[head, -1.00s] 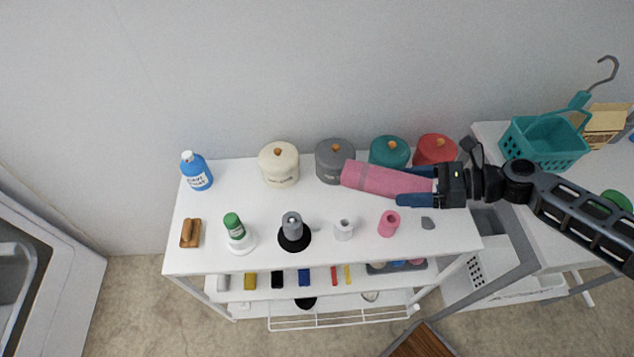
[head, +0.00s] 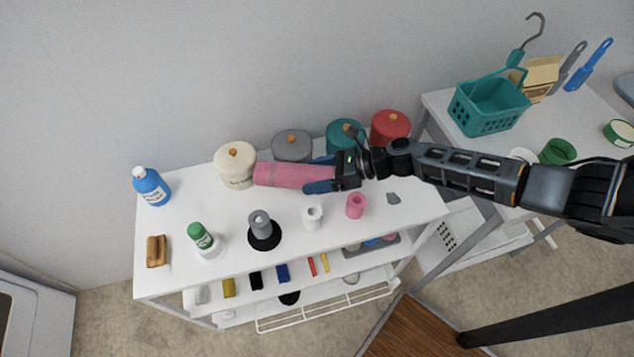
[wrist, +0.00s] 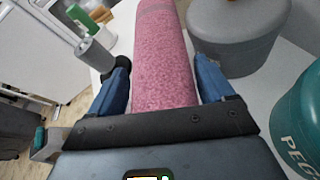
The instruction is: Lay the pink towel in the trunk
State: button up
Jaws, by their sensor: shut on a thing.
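The pink towel (head: 290,175) is a rolled cylinder held above the white shelf unit's top. My gripper (head: 322,174) is shut on its right end in the head view. In the wrist view the towel (wrist: 165,55) runs away from me between the blue fingers of my gripper (wrist: 165,85). A brown wooden thing with a dark frame (head: 410,330) shows at the bottom edge of the head view; I cannot tell whether it is the trunk.
Canisters in cream (head: 236,165), grey (head: 292,146), teal (head: 345,137) and red (head: 390,128) line the back of the white shelf unit (head: 180,278). A blue bottle (head: 152,187), a green-capped bottle (head: 201,237) and small cups stand there too. A teal basket (head: 490,105) is on the right table.

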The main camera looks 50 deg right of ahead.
jog(key=shift+f+b, duration=1.2)
jog(key=shift+f, duration=0.4)
jog(key=shift+f, duration=0.15)
jog(key=o, duration=1)
